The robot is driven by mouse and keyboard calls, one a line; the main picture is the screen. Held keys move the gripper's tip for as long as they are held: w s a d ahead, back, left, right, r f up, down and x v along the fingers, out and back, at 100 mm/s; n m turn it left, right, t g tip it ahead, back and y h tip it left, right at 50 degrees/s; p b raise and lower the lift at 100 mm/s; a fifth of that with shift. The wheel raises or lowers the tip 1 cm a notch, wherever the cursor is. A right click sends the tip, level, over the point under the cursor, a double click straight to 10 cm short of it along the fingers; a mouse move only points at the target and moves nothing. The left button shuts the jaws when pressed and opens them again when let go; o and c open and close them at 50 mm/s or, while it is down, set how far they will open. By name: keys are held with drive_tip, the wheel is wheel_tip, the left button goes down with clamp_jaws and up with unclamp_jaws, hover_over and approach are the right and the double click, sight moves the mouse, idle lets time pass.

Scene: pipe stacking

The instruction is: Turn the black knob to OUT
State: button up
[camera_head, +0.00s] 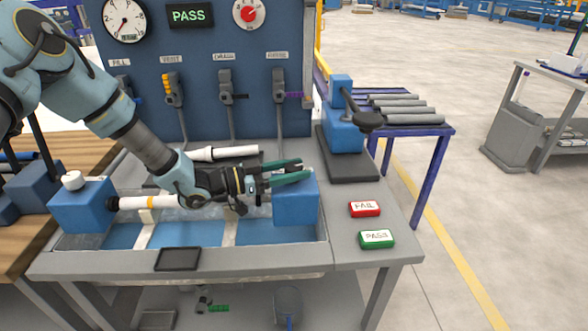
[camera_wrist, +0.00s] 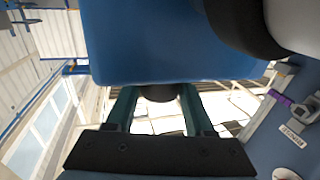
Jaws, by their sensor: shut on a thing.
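My gripper (camera_head: 306,168) reaches in from the left, with its dark green fingers over the top of the right blue block (camera_head: 297,205). In the wrist view, the fingers of my gripper (camera_wrist: 159,88) stand on either side of a dark rounded piece (camera_wrist: 157,94) just under a large blue body (camera_wrist: 170,40). This piece seems to be the black knob, and my gripper is shut on it. In the head view the knob is hidden behind the fingers. I can read no OUT mark, so its setting cannot be told.
A white pipe (camera_head: 165,202) lies in the trough from the left blue block (camera_head: 82,207). Another white pipe (camera_head: 222,154) lies behind. A blue press (camera_head: 343,130) stands at right, near the red FAIL button (camera_head: 364,209) and green PASS button (camera_head: 376,239). A PASS display (camera_head: 189,15) is lit.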

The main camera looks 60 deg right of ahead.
clamp_jaws()
